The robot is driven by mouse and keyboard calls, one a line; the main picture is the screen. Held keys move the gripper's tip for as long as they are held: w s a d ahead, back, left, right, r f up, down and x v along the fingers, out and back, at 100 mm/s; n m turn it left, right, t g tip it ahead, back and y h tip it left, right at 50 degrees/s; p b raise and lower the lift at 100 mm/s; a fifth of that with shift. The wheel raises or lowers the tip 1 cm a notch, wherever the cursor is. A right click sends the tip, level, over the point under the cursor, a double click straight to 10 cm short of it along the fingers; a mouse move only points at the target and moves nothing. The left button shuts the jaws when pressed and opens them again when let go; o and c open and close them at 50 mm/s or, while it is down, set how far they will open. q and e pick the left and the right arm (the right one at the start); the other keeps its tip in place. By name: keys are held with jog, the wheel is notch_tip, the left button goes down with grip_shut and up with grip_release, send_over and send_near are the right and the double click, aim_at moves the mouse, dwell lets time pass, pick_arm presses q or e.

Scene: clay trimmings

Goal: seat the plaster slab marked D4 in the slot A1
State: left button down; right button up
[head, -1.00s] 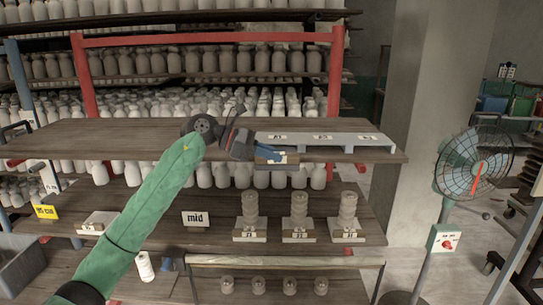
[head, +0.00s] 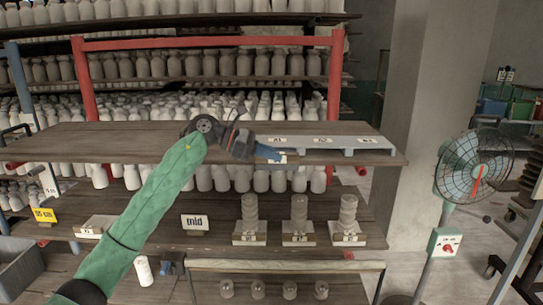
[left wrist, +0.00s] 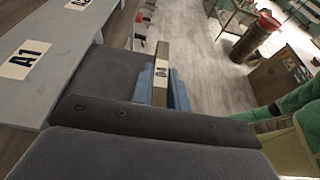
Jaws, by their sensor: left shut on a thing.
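My left gripper (head: 268,153) is shut on the plaster slab marked D4 (left wrist: 162,62), with blue fingertips on it. The left wrist view shows the slab's narrow labelled edge between the fingers (left wrist: 160,88). In the head view the gripper hides most of the slab. The grey rack (head: 345,150) stands on the upper shelf, with its leftmost label marking slot A1 (head: 278,140). The A1 label also shows in the left wrist view (left wrist: 24,60). The gripper is at the rack's left front end, beside A1. My right gripper is not in view.
The wooden upper shelf (head: 110,140) is clear to the left of my gripper. A fan (head: 475,168) stands at the right.

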pick_arm(q)
jog(key=shift+w+b, duration=1)
jog(key=shift+w, duration=3)
jog(key=c, duration=1.3)
grip_release()
jog(key=shift+a, duration=0.1)
jog(key=b+v, duration=0.2)
jog(key=v, duration=0.5)
jog(key=shift+b, duration=0.35)
jog(key=shift+a+r, duration=0.15)
jog(key=shift+a, duration=0.15)
